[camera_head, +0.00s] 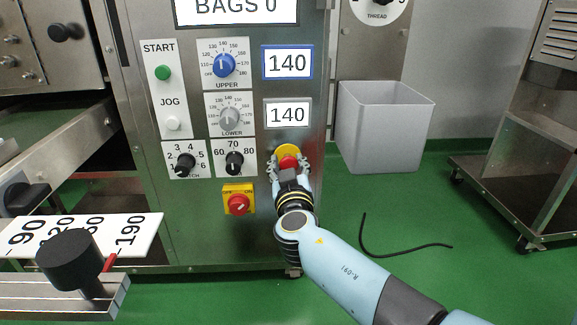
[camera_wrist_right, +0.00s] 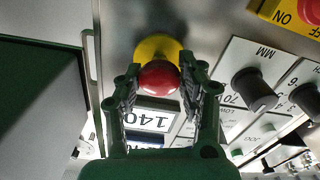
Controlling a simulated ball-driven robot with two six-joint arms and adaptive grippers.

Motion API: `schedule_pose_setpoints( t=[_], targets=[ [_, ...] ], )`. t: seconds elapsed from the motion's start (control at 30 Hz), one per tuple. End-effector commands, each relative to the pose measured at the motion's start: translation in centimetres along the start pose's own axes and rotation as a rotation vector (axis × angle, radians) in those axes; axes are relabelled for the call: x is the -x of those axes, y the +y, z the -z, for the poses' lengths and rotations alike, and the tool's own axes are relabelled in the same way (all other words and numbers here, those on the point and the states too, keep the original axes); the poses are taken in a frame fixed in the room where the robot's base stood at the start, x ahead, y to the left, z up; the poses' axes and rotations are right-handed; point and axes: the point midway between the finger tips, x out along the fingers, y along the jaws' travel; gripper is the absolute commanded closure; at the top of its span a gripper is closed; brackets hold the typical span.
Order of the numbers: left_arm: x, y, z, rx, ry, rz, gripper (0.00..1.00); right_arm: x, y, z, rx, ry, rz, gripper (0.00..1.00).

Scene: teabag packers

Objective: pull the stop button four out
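The stop button is a red mushroom knob (camera_head: 288,162) on a yellow round collar (camera_head: 287,149), on the right of the machine's front panel. It also shows in the right wrist view as a red knob (camera_wrist_right: 159,78) with its yellow collar (camera_wrist_right: 156,48) behind. My right gripper (camera_head: 289,163) is at the button, with one finger on each side. In the right wrist view the gripper (camera_wrist_right: 160,72) has its fingers apart, with the knob between them. Whether the pads touch the knob is hard to tell. My left gripper is not in view.
A red rotary switch (camera_head: 239,204) on a yellow plate sits below left of the button. Black selector knobs (camera_head: 234,162) and two displays (camera_head: 288,113) are close by. A grey bin (camera_head: 384,126) stands to the right. A black cable (camera_head: 400,250) lies on the green floor.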

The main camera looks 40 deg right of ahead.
Motion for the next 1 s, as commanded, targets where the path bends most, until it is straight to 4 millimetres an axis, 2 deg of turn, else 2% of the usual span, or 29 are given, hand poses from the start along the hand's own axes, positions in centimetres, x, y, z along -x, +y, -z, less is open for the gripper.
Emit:
schedule_pose_setpoints(
  t=[0.03, 0.17, 0.47, 0.57, 0.8, 1.0],
  targets=[
    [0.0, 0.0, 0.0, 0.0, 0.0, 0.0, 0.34, 0.1, 0.0, -0.1, 0.0, -0.002, 0.001, 0.55],
    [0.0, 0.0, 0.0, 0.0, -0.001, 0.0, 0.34, 0.0, 0.0, -0.1, 0.0, -0.001, 0.0, 0.38],
    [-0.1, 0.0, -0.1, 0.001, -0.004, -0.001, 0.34, 0.3, 0.0, -0.1, -0.001, -0.001, 0.0, 0.38],
    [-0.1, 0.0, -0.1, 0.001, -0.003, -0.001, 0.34, 1.4, -0.1, -0.1, -0.002, -0.003, 0.001, 0.38],
    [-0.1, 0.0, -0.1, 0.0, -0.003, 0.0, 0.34, 5.6, 0.0, -0.1, -0.002, -0.004, 0.0, 0.38],
    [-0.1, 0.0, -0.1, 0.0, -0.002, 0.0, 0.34, 7.4, 0.0, -0.1, -0.001, -0.002, 0.0, 0.38]
  ],
)
